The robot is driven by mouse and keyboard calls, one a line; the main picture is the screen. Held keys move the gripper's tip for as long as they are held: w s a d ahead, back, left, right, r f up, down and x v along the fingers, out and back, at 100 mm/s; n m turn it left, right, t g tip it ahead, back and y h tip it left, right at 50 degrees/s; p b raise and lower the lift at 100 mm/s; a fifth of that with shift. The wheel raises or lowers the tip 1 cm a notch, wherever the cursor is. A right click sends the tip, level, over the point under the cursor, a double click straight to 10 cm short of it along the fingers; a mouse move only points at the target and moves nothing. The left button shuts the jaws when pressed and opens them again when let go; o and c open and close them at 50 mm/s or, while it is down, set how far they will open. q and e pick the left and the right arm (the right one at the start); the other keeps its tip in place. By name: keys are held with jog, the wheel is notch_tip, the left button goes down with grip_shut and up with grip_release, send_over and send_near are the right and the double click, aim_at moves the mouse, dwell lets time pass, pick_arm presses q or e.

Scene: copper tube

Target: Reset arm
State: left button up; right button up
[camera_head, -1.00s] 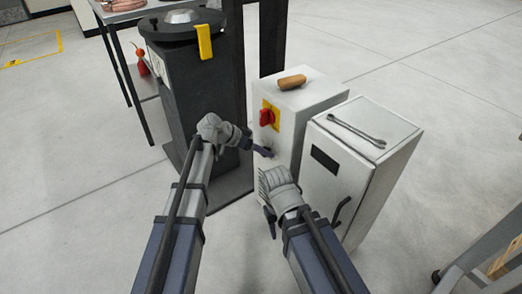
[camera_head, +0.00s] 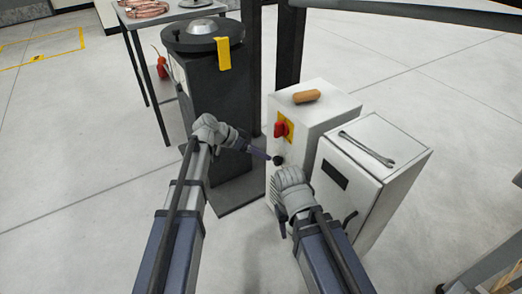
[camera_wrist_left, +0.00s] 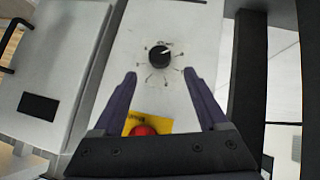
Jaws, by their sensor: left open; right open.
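My left gripper (camera_head: 267,156) reaches in front of the white control box (camera_head: 330,108), close to the black knob (camera_head: 278,160) on its front. In the left wrist view the open, empty fingers (camera_wrist_left: 160,74) stand either side of the knob (camera_wrist_left: 159,56); I cannot tell whether they touch it. The red switch (camera_wrist_left: 145,131) on its yellow plate lies between the fingers, nearer the palm. My right gripper (camera_head: 282,230) is lower, in front of the control box, with its fingers mostly hidden behind the wrist; it appears empty.
A brown-handled object (camera_head: 307,96) lies on the control box. A wrench (camera_head: 366,149) lies on the white cabinet (camera_head: 345,178) to its right. A dark machine (camera_head: 217,105) with a yellow bracket (camera_head: 223,53) stands left. A table (camera_head: 158,14) holds copper tubes (camera_head: 146,8).

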pick_arm(q)
jog(key=s+n+g+y+p, duration=0.45)
jog(key=s+y+p, duration=0.4)
jog(key=s, duration=1.65)
notch_tip(320, 180, up, 38)
jog(key=n+y+p, duration=0.1)
jog(key=p, duration=3.5)
jog(key=shift+a+f+t, duration=0.2)
jog(key=shift+a+t, duration=0.05)
jog(key=shift+t, duration=0.2)
jog(key=shift+y, duration=0.25)
